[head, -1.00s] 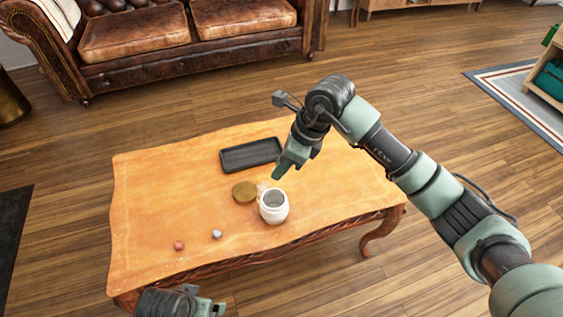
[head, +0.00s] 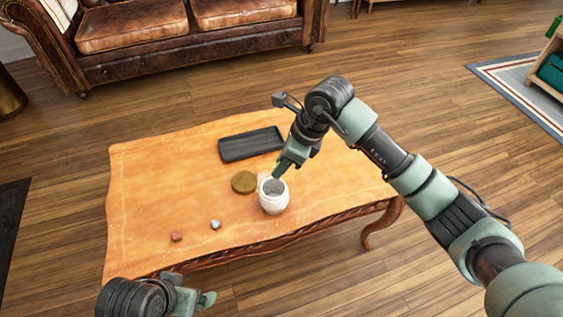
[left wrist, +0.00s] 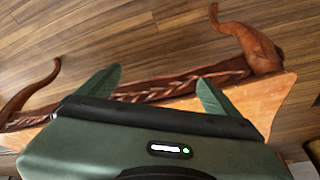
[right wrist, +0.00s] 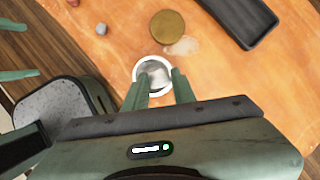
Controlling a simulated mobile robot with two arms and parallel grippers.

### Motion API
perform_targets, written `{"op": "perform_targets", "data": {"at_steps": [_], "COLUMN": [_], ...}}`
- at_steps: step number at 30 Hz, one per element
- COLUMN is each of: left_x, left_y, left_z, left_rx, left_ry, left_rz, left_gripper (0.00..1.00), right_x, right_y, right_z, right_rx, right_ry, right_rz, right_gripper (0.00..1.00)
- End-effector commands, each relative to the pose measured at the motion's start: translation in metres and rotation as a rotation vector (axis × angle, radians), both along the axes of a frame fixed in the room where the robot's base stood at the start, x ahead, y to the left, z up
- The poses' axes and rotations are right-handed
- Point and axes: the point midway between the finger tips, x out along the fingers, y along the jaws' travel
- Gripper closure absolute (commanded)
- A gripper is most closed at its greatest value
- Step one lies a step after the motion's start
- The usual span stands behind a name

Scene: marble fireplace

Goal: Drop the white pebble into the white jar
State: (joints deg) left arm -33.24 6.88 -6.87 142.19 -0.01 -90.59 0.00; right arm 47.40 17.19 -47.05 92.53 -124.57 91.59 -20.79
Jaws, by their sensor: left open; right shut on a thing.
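The white jar (head: 274,203) stands upright and open near the front edge of the wooden table (head: 150,190). My right gripper (head: 277,177) points down at the jar's mouth. In the right wrist view its fingertips (right wrist: 160,76) overlap the jar's opening (right wrist: 152,88). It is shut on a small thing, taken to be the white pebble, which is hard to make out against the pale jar. My left gripper (head: 210,300) is low at the table's front edge. Its fingers are apart and empty in the left wrist view (left wrist: 158,80).
A round brownish-gold lid or disc (head: 244,182) lies left of the jar. A black tray (head: 250,145) lies behind it. A reddish pebble (head: 176,237) and a grey pebble (head: 215,225) lie at the table's front left. The table's left part is mostly clear.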

Motion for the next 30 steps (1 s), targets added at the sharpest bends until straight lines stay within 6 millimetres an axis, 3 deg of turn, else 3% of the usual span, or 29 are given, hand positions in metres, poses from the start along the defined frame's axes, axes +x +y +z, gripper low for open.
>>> {"op": "perform_targets", "data": {"at_steps": [1,2,4,16,20,24,30], "left_x": [0.0,0.0,0.0,0.0,0.002,0.008,0.011], "left_y": [0.0,0.0,0.0,0.0,0.0,-0.002,-0.002], "left_z": [0.0,0.0,0.0,0.001,0.0,-0.021,-0.034], "left_rx": [0.0,0.0,0.0,0.0,0.0,-0.001,0.0], "left_ry": [0.0,0.0,0.0,-0.002,-0.001,0.012,0.017], "left_rz": [0.0,0.0,0.0,0.0,0.0,-0.001,-0.003], "left_gripper": [0.07,0.07,0.07,0.07,0.07,0.07,0.07], "right_x": [0.0,0.0,0.0,0.0,-0.002,-0.005,-0.008], "right_y": [0.0,0.0,0.0,-0.003,-0.01,-0.019,-0.027], "right_z": [0.0,0.0,0.0,0.007,0.026,0.048,0.069], "right_rx": [0.0,0.0,0.0,-0.001,-0.001,-0.001,0.0], "right_ry": [0.0,0.0,0.0,-0.002,-0.004,-0.003,-0.001], "right_rz": [0.0,0.0,0.0,0.0,-0.001,0.001,0.001], "right_gripper": [1.0,0.66,0.49,0.49,0.49,0.49,0.49]}}
